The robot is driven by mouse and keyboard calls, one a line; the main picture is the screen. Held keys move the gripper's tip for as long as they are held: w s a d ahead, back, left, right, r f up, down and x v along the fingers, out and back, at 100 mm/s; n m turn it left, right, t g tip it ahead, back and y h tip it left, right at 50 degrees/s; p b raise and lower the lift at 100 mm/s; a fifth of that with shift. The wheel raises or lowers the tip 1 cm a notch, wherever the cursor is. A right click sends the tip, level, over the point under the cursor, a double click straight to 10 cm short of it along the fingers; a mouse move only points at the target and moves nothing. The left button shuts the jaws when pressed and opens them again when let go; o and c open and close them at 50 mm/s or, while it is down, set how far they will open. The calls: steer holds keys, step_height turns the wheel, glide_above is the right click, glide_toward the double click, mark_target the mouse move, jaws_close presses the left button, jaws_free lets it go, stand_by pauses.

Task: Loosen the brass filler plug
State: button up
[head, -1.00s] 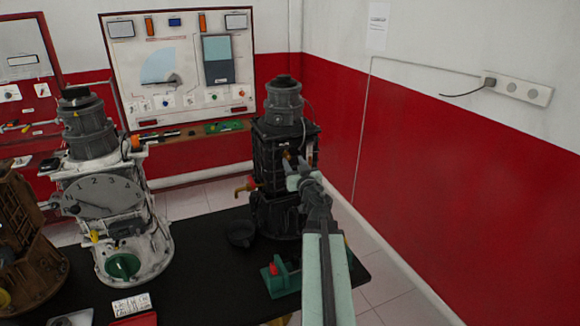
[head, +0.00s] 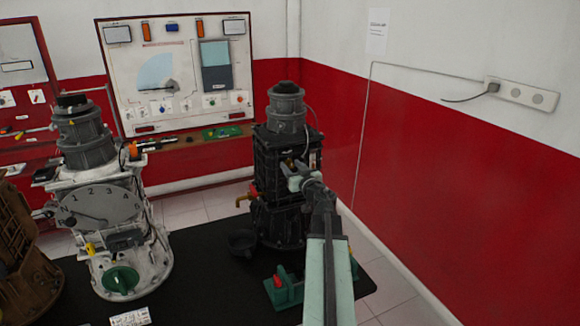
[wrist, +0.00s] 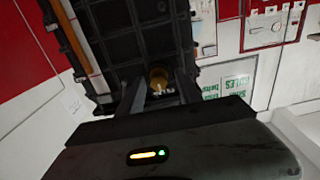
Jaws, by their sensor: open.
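The black engine trainer (head: 284,205) stands upright on the dark table. The brass filler plug (wrist: 158,78) shows in the wrist view on the engine's dark ribbed face, as a small round yellowish knob. My gripper (wrist: 159,88) is open, with one finger on each side of the plug. I cannot tell whether either finger touches it. In the head view, my gripper (head: 293,178) is at the engine's upper front face, and the plug there is small and mostly hidden by the jaws.
A brass tap (head: 245,198) with a red part sticks out left of the engine. A dark bowl (head: 242,243) and a green stand (head: 285,290) are on the table (head: 205,285). A white trainer with a dial (head: 103,207) stands left. A red-and-white wall is at right.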

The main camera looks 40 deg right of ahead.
steer(key=shift+s+r, duration=0.1)
steer(key=shift+d, duration=0.1)
jaws_close()
steer(key=n, duration=0.8)
steer(key=shift+n, duration=0.4)
steer(key=n, duration=0.4)
steer(key=shift+n, duration=2.5)
steer(key=shift+f, duration=0.2)
